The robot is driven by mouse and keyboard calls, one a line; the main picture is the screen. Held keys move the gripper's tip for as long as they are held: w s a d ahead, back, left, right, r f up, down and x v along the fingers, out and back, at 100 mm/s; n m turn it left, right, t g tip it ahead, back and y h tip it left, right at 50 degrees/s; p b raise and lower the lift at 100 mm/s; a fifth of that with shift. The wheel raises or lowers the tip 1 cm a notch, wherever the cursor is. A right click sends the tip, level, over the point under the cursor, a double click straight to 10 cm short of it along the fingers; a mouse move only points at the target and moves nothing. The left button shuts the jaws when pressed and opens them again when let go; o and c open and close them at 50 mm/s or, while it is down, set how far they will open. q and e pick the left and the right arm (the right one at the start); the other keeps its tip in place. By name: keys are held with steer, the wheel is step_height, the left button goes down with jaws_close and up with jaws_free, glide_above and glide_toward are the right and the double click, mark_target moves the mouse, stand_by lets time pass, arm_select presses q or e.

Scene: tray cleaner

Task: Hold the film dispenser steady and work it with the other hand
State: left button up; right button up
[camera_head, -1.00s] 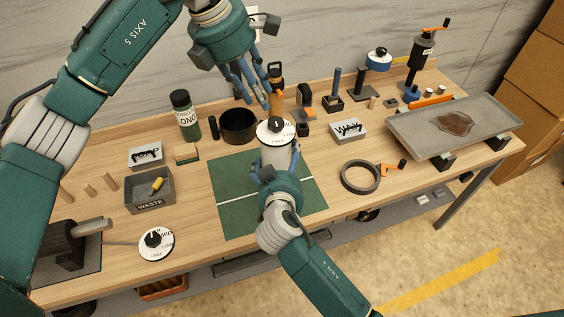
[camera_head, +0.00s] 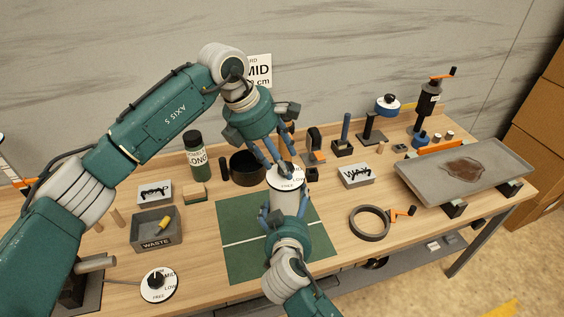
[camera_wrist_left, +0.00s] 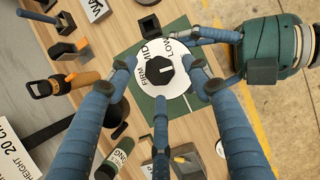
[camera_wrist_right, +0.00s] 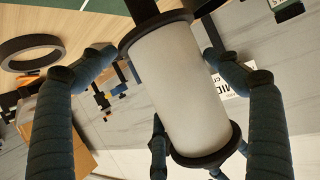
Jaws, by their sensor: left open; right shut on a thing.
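The film dispenser (camera_head: 285,218) is a pale upright cylinder with a round white dial (camera_head: 290,178) on top, standing on the green mat (camera_head: 238,218). My right gripper (camera_head: 284,207) is shut around its body from the near side; in the right wrist view the pale body (camera_wrist_right: 180,90) with dark rims lies between the fingers. My left gripper (camera_head: 279,166) is open just above the dial. In the left wrist view its fingers flank the dial's black knob (camera_wrist_left: 160,76), with lettering including MID around it. I cannot tell whether they touch the dial.
A dark round pot (camera_head: 247,168) and a dark green bottle (camera_head: 195,155) stand behind to the left. The waste tray (camera_head: 145,240) and a loose dial (camera_head: 160,284) are at the left. A dark ring (camera_head: 369,224) lies right of the mat. A grey tray (camera_head: 420,185) stands at far right.

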arm_select(q)
steer(key=shift+w+d+f, duration=0.1)
steer(key=shift+d+f, duration=0.2)
steer(key=shift+f, duration=0.35)
arm_select(e)
steer(key=shift+r, duration=0.15)
arm_select(q)
steer(key=c, duration=1.1)
